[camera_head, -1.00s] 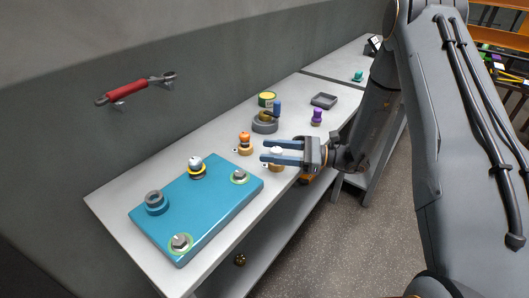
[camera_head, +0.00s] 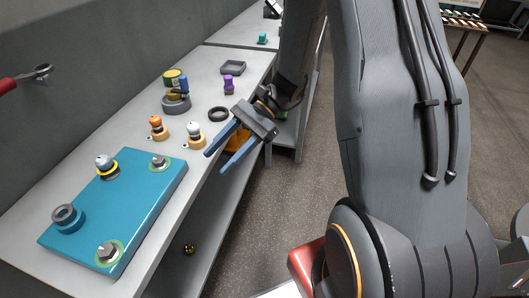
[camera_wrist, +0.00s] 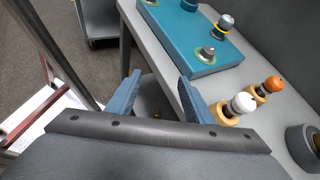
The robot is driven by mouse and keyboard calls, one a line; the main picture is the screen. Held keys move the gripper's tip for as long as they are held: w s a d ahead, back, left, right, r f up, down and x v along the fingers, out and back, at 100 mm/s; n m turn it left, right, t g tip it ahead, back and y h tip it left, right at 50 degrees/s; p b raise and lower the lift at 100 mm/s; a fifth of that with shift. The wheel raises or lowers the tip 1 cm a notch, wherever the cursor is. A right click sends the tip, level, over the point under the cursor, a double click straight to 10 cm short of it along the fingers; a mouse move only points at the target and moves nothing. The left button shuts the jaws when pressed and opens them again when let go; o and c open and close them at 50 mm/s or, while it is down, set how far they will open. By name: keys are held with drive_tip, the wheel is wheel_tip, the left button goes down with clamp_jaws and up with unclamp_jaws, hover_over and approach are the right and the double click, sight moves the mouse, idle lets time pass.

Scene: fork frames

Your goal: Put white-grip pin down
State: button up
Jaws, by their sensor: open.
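A white-grip pin (camera_head: 195,130) stands upright in a tan base on the bench, near its front edge. It also shows in the wrist view (camera_wrist: 243,103), just right of my fingers. An orange-topped pin (camera_head: 155,122) stands in a similar base beside it. Another pale round-topped pin (camera_head: 103,162) with a yellow ring stands on the blue plate (camera_head: 140,195). My gripper (camera_head: 215,162) is open and empty, with its fingers apart from the white-grip pin, out by the bench's front edge.
A grey round fixture (camera_head: 176,103), a black ring (camera_head: 218,114), a purple piece (camera_head: 228,85) and a grey tray (camera_head: 233,68) stand farther along the bench. A wall runs along the back. Open floor (camera_head: 285,200) lies in front.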

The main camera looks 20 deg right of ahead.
drive_tip(key=s+d+r+n+t+h, duration=0.2)
drive_tip(key=s+d+n+t+h, duration=0.2)
drive_tip(key=s+d+n+h, duration=0.4)
drive_tip(key=d+n+h, duration=0.1)
drive_tip(key=n+h, duration=0.2)
drive_tip(key=n, duration=0.2)
drive_tip(key=shift+d+r+h, duration=0.3)
drive_tip(key=shift+d+r, duration=0.1)
